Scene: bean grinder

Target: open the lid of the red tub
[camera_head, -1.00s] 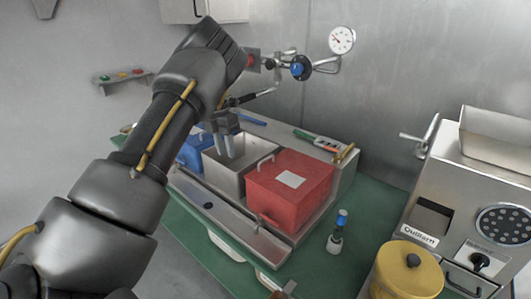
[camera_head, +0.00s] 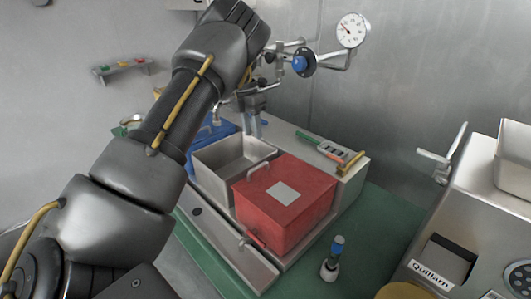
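The red tub (camera_head: 266,226) stands at the right end of a metal stand. Its red lid (camera_head: 312,188) is closed, with a pale square label on top. A pale handle (camera_head: 259,170) shows at the lid's left edge. My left gripper (camera_head: 253,127) points down above the back of the open grey bin, up and left of the tub. Its two fingers are apart with nothing between them, and it appears clear of the lid. My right gripper is out of view.
The open grey bin (camera_head: 212,161) adjoins the tub on the left, with a blue container (camera_head: 203,137) beyond it. A gauge (camera_head: 352,30) and pipework (camera_head: 303,62) are behind my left arm. A small bottle (camera_head: 331,261) stands in front. A grinder-like machine (camera_head: 480,225) is at right.

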